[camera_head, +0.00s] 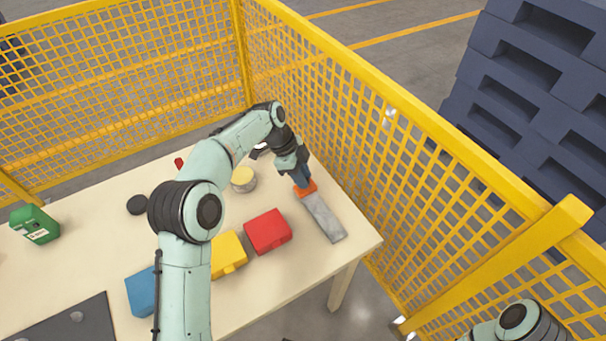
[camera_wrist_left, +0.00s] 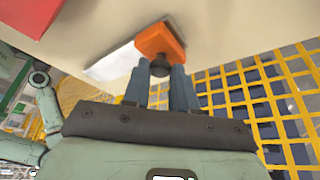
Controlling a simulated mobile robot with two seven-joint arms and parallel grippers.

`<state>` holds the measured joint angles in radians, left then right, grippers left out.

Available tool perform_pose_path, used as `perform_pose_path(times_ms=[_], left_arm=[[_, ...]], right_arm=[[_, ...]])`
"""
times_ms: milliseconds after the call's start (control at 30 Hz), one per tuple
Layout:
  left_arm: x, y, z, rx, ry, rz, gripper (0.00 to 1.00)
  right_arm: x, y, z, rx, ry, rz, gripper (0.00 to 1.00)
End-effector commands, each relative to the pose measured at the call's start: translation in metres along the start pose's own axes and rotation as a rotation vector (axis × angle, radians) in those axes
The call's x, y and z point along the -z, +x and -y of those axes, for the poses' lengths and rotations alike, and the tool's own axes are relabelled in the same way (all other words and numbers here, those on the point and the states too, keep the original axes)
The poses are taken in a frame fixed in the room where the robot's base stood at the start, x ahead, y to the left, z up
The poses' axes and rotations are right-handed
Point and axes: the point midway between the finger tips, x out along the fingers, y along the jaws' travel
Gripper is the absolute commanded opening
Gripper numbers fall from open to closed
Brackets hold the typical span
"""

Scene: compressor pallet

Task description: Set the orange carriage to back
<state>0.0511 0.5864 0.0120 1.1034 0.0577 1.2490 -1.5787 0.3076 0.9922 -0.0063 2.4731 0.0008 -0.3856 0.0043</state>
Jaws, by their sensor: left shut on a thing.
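The orange carriage (camera_head: 307,188) sits at the far end of a grey metal rail (camera_head: 324,217) near the table's right edge. The bare rail stretches from it toward the near edge. In the left wrist view the carriage (camera_wrist_left: 157,40) shows a dark round knob (camera_wrist_left: 160,67) on it. My left gripper (camera_head: 302,182) reaches down onto the carriage, its two blue-grey fingers closed around the knob, as the left wrist view (camera_wrist_left: 160,72) shows. The fingers hide part of the carriage in the head view. My right gripper is out of view.
On the table (camera_head: 85,230) stand a red block (camera_head: 267,231), a yellow block (camera_head: 229,254), a blue block (camera_head: 142,292) and a round yellow-topped part (camera_head: 243,179). A green box (camera_head: 35,224) stands at the left. Yellow mesh fencing (camera_head: 350,130) runs close along the right side.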

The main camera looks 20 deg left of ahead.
Motion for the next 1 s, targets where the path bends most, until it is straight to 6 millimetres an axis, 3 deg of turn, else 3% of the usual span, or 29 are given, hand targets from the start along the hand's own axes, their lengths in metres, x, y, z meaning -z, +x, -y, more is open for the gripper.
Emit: perform_pose_path(times_ms=[100,133,200,567,733,1000], left_arm=[[-0.004,-0.004,0.004,0.020,-0.003,0.009,0.00],[-0.004,-0.004,0.004,0.020,-0.003,0.009,0.36],[-0.004,-0.004,0.004,0.018,-0.003,0.008,0.53],[-0.002,-0.007,0.002,0.012,-0.002,0.005,0.53],[-0.002,-0.034,0.002,0.014,-0.003,0.005,0.53],[-0.002,-0.097,0.003,0.017,-0.003,0.007,0.53]], right_arm=[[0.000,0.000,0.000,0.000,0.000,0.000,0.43],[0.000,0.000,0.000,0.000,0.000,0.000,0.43],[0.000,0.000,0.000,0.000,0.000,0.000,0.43],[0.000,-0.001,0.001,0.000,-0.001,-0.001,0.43],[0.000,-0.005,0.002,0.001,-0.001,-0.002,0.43],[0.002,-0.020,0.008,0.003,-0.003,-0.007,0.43]])
